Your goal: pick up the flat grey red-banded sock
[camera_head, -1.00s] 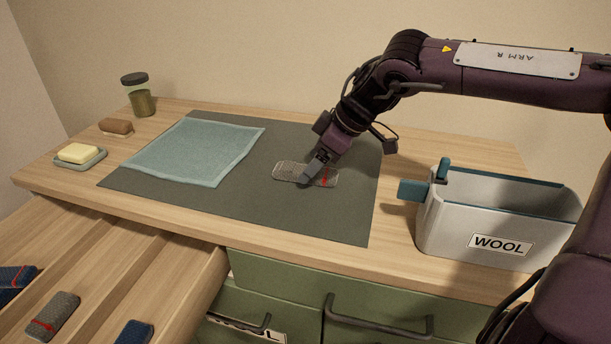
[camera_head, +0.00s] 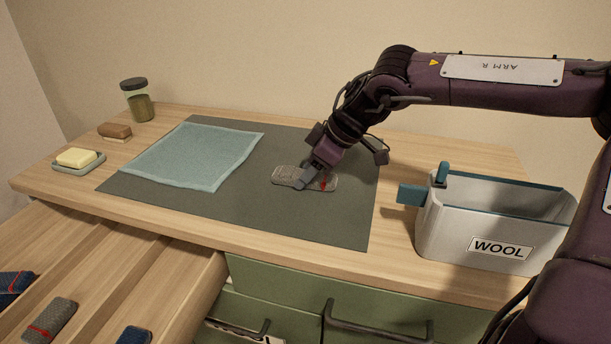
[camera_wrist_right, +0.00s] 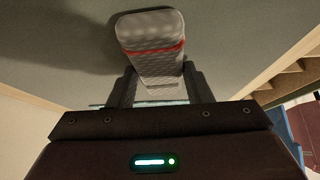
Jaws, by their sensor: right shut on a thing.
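The flat grey sock (camera_head: 287,173) with a red band lies on the dark mat (camera_head: 300,222), or just above it; I cannot tell which. My right gripper (camera_head: 302,183) comes down over its middle and is shut on it. In the right wrist view the sock (camera_wrist_right: 152,35) extends out between the fingers of my right gripper (camera_wrist_right: 157,88), its red band crossing it beyond the fingertips. A second grey sock with a red band (camera_head: 50,320) lies in the open drawer at the lower left. My left gripper is not in view.
A blue cloth (camera_head: 193,155) lies on the mat's left. A white bin labelled WOOL (camera_head: 450,235) stands at the right. Soap on a dish (camera_head: 78,160), a brown brush (camera_head: 115,131) and a jar (camera_head: 137,100) stand at the left. Blue socks (camera_head: 134,335) lie in the drawer.

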